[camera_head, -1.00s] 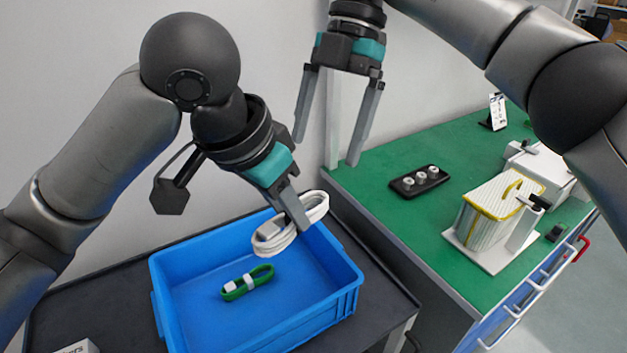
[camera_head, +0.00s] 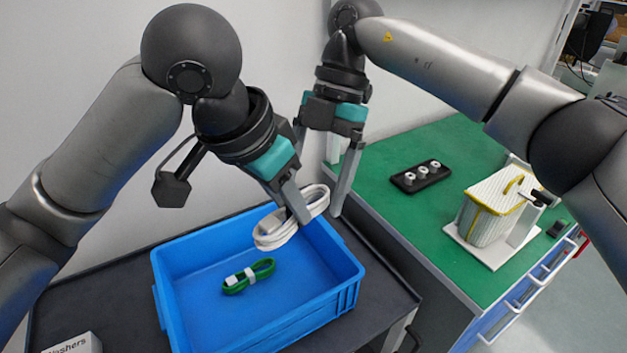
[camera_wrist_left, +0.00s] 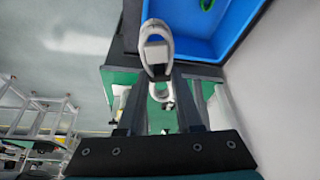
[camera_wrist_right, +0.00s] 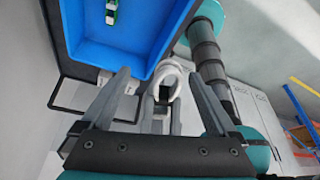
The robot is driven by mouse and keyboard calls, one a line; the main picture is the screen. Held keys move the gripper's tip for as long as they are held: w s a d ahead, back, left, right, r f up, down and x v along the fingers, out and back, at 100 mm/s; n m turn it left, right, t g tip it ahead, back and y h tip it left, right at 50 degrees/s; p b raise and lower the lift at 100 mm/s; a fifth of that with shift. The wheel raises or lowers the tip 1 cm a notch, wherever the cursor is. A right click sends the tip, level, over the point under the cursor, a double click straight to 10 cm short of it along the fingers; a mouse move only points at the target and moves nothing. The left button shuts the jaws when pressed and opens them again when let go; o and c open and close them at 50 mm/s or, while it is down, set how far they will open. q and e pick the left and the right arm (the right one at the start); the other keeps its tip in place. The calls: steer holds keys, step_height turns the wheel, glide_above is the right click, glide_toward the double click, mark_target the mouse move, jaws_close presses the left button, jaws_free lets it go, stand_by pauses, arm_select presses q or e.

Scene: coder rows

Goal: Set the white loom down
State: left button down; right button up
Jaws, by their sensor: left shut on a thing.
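The white loom (camera_head: 278,232) is a looped bundle of white cable. My left gripper (camera_head: 298,212) is shut on it and holds it above the back right part of the blue bin. The loom also shows in the left wrist view (camera_wrist_left: 156,45) and in the right wrist view (camera_wrist_right: 168,76). My right gripper (camera_head: 322,190) is open, its fingers pointing down close to the loom's right end. In the right wrist view the loom appears between the open fingers; I cannot tell whether they touch it.
The blue bin (camera_head: 355,285) stands on a dark table (camera_head: 385,300); a green loom (camera_head: 249,276) lies inside it. A green bench (camera_head: 380,215) at right bears a black tray (camera_head: 421,176) with white rings and a striped white-yellow box (camera_head: 492,210). A labelled box (camera_head: 75,345) sits at front left.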

arm_select(q)
steer(key=shift+s+d, duration=0.15)
steer(key=shift+d, duration=0.05)
arm_select(e)
steer(key=shift+a, duration=0.15)
steer(key=c, duration=1.2)
arm_select(q)
steer(key=c, duration=0.6)
jaws_free()
arm_select(e)
steer(key=shift+r, duration=0.1)
steer(key=shift+c, duration=0.6)
arm_select(q)
steer(key=shift+o, duration=0.6)
steer(key=shift+a, duration=0.1)
steer(key=shift+r, duration=0.1)
